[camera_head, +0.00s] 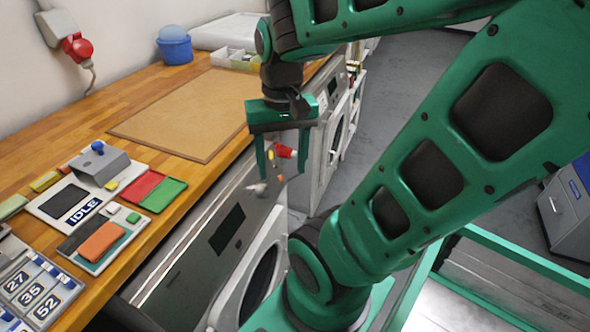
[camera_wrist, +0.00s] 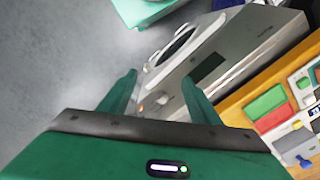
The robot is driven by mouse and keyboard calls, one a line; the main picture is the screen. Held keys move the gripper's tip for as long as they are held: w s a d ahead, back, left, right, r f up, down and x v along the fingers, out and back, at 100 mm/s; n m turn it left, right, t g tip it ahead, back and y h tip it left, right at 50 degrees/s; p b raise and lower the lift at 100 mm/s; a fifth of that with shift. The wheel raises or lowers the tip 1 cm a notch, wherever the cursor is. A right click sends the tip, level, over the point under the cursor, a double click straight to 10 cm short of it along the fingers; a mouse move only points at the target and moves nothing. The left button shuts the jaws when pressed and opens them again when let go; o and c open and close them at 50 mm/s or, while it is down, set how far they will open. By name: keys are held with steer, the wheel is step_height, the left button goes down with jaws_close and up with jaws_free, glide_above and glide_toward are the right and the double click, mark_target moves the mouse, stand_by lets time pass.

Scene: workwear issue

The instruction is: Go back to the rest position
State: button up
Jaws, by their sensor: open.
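My gripper (camera_head: 282,158) is open, with its two green fingers pointing down and apart. In the head view it hangs just off the front edge of the wooden counter (camera_head: 195,190), in front of the grey washing machines (camera_head: 225,235). In the wrist view my gripper (camera_wrist: 160,100) shows nothing held between its fingers. The small red and yellow marks between the fingers in the head view appear to be on the machine front behind.
A brown board (camera_head: 180,115) lies on the counter, with a blue tub (camera_head: 174,45) behind it. An IDLE panel (camera_head: 75,205), red and green pads (camera_head: 150,190) and numbered tags (camera_head: 38,288) lie nearer. A grey cabinet (camera_head: 566,210) stands right. Grey floor (camera_head: 415,75) is clear behind my arm.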

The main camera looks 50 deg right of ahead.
steer(key=shift+n, duration=0.5)
steer(key=s, duration=0.2)
steer(key=s+d+f, duration=0.1)
steer(key=shift+s+d+f, duration=0.15)
steer(key=shift+s+d, duration=0.05)
steer(key=shift+s, duration=0.15)
steer(key=shift+w+f, duration=0.25)
steer(key=shift+w, duration=0.4)
stand_by(0.8)
